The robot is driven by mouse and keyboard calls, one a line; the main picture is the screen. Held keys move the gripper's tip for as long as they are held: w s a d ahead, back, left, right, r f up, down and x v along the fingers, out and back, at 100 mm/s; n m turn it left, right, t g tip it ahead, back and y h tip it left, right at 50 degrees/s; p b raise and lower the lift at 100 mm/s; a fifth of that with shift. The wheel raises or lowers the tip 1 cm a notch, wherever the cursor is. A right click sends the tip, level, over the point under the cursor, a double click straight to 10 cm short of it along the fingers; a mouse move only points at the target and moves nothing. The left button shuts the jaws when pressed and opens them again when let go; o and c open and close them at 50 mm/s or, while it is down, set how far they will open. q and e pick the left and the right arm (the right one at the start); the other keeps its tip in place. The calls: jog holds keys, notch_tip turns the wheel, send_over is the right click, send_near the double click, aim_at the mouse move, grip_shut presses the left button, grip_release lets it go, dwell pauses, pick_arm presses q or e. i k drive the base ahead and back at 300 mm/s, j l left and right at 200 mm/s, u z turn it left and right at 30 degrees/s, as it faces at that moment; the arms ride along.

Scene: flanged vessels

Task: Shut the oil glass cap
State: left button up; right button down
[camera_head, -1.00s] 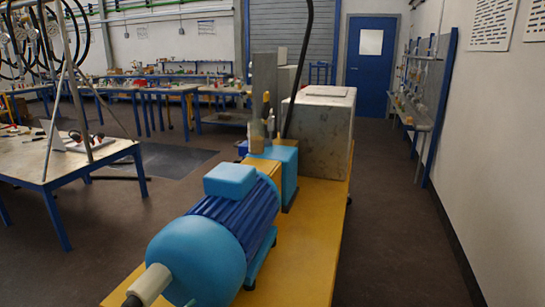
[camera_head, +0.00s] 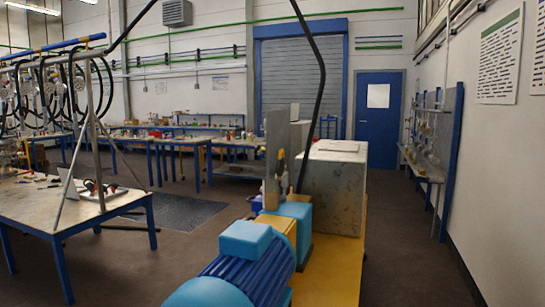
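I cannot make out an oil glass or its cap in the head view. A blue motor (camera_head: 250,262) with ribbed sides and a light blue end cover fills the lower middle. Behind it a light blue block (camera_head: 294,222) stands beside a grey metal tank (camera_head: 332,190). Small upright fittings (camera_head: 277,170) with yellowish parts rise by the block, too small to tell apart. Neither of my grippers is in view.
The machine stands on a yellow base (camera_head: 336,275). A workbench (camera_head: 75,208) with tools is at the left. A black pole (camera_head: 318,100) rises over the machine. Open floor (camera_head: 405,260) lies at the right, between the base and the wall. A blue door (camera_head: 378,118) is at the back.

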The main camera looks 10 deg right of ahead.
aim_at(280, 162)
jog(key=i+j+u, duration=0.25)
jog(key=j, duration=0.25)
jog(key=i+j+u, duration=0.1)
jog(key=j+u, duration=0.2)
jog(key=j, duration=0.15)
jog(key=i+j+u, duration=0.25)
jog(key=j, duration=0.15)
jog(key=i+j+u, duration=0.4)
jog(key=i+j, duration=0.15)
jog(key=i, duration=0.15)
jog(key=i+j, duration=0.2)
jog(key=i, duration=0.2)
jog(key=i+j+u, duration=0.25)
jog(key=i+j, duration=0.15)
jog(key=i, duration=0.4)
jog(key=i+l+z, duration=0.25)
jog(key=i+z, duration=0.25)
jog(key=i+l+z, duration=0.15)
jog(key=i+z, duration=0.15)
jog(key=z, duration=0.15)
jog(key=i+z, duration=0.5)
jog(key=i+j+z, duration=0.2)
jog(key=z, duration=0.3)
jog(key=i, duration=0.1)
